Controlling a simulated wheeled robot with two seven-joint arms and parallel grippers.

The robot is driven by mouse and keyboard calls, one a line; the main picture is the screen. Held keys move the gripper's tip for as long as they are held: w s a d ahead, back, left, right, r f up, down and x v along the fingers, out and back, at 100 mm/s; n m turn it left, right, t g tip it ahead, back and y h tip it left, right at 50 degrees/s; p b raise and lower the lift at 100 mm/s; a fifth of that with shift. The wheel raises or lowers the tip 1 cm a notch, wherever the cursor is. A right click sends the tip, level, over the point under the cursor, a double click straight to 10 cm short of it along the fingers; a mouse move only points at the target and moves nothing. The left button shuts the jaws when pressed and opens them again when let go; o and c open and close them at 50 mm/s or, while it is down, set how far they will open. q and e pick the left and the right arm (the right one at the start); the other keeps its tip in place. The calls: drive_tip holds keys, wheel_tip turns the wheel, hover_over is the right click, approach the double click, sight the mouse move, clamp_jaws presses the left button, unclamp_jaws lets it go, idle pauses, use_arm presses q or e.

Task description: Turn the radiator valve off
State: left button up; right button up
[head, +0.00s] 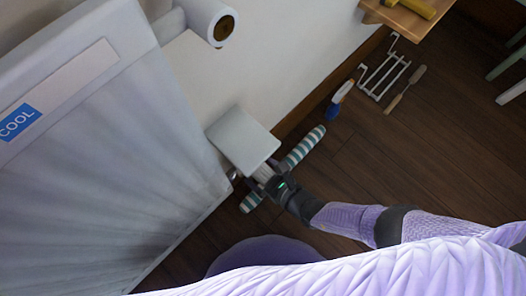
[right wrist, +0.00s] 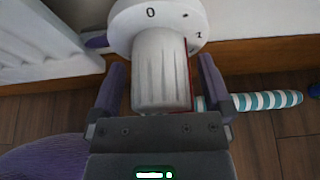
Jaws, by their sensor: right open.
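The radiator valve shows in the right wrist view as a white ribbed knob (right wrist: 160,75) on a round white collar (right wrist: 150,14) marked 0, a dot and 1. A red line runs along the knob's right side. My right gripper (right wrist: 162,88) is open, with one finger on each side of the knob and a visible gap to each. In the head view my right gripper (head: 266,181) is at the radiator's lower right corner, and the valve is mostly hidden there. The white radiator (head: 130,150) bears a blue COOL label (head: 19,122). My left gripper is not in view.
A pale square panel (head: 243,138) juts out just above the right gripper. A striped roll (head: 304,148) lies on the floor behind it. A white rack (head: 384,76), a blue-ended brush (head: 338,101) and a wooden-handled tool (head: 405,89) lie along the wall.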

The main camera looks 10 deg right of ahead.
drive_tip(key=c, duration=1.2)
drive_tip(key=shift+c, duration=0.2)
drive_tip(key=shift+n+t+h, duration=0.4)
drive_tip(key=shift+n+h, duration=0.2)
drive_tip(key=shift+n, duration=0.4)
drive_tip(key=shift+n+t+h, duration=0.6)
drive_tip(key=shift+n, duration=0.7)
drive_tip(key=o, duration=1.2)
